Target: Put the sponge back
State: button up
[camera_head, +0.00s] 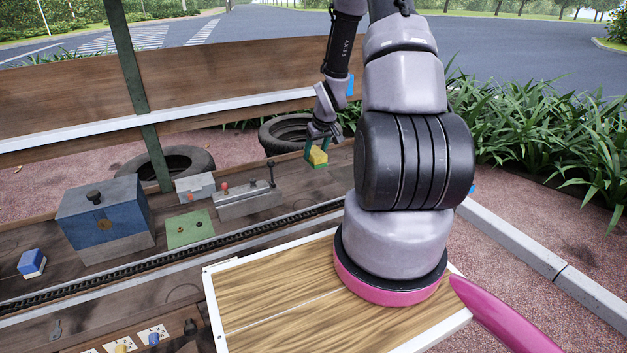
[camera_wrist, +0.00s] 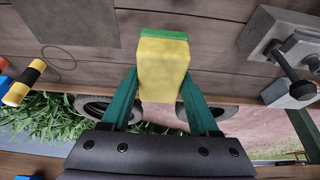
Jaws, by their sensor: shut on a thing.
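The sponge (camera_head: 318,159) is a small yellow block with a green layer. In the head view it hangs between the fingers of my gripper (camera_head: 320,146), above the far part of the wooden cart bed. In the wrist view the sponge (camera_wrist: 162,68) fills the space between the two green fingers of my gripper (camera_wrist: 160,88), with its green layer at the top edge. My gripper is shut on it. The sponge appears clear of the surface, though the exact gap is hard to tell. No place marked for the sponge can be made out with certainty.
A blue-grey box (camera_head: 105,215) with a black knob stands at left. Nearby are a green plate (camera_head: 189,229), a grey block with a lever (camera_head: 248,199) and a chain (camera_head: 200,246). A blue-and-white block (camera_head: 32,263) lies far left. The wrist view shows a yellow-and-black cylinder (camera_wrist: 22,84).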

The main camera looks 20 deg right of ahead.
notch_tip(320, 180, down, 9)
jog(key=shift+r, duration=0.1)
dwell(0.3)
jog(key=o, duration=1.2)
